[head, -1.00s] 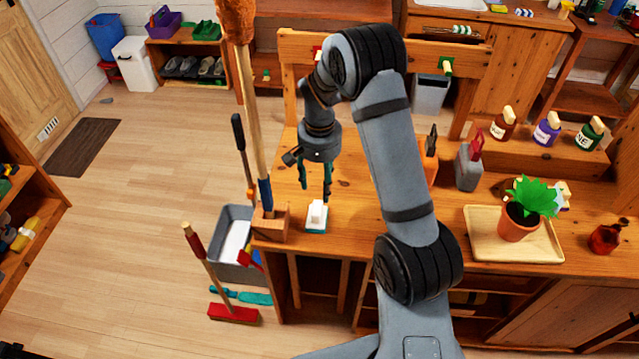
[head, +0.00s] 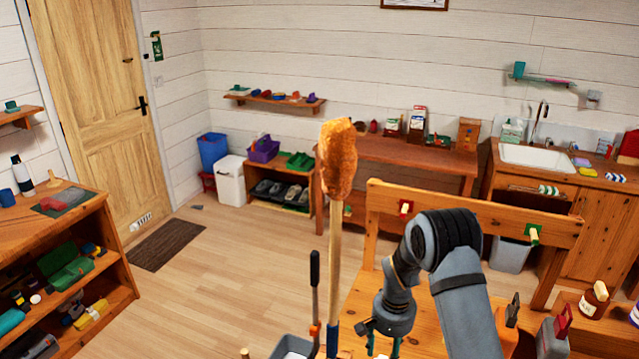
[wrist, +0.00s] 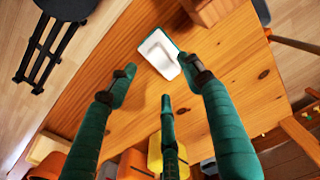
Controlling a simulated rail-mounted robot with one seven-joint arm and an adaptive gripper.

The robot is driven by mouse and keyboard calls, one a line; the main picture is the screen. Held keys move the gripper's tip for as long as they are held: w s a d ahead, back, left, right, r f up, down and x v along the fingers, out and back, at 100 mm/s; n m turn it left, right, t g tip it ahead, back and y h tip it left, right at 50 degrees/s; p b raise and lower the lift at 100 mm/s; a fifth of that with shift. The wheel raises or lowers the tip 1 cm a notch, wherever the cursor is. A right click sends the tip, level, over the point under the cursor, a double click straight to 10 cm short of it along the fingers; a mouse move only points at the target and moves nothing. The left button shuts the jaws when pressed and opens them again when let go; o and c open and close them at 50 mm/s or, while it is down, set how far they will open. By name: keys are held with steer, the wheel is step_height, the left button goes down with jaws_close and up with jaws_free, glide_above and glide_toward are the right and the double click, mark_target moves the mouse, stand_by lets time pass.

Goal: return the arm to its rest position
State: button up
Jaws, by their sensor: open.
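My gripper (wrist: 155,95) shows in the wrist view with its green fingers spread apart and nothing between them. It hangs above the wooden workbench (wrist: 115,125). A white-topped brush with a teal edge (wrist: 158,52) lies on the bench beyond the fingertips, apart from them. In the head view my gripper (head: 383,345) is at the bottom edge, pointing down, with its fingertips cut off. The arm is bent above the bench (head: 425,335).
A tall duster with an orange head (head: 338,160) stands just left of my arm. The bench's raised back rail (head: 480,215) is behind it. Bottles (head: 594,299) stand at the right. Open floor (head: 225,270) lies to the left.

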step_height(320, 180, down, 6)
steer(key=shift+r+p, duration=0.1)
steer(key=shift+p, duration=0.75)
steer(key=shift+w+r+b, duration=0.15)
steer(key=shift+b, duration=0.2)
steer(key=shift+r, duration=0.45)
steer(key=shift+f, duration=0.1)
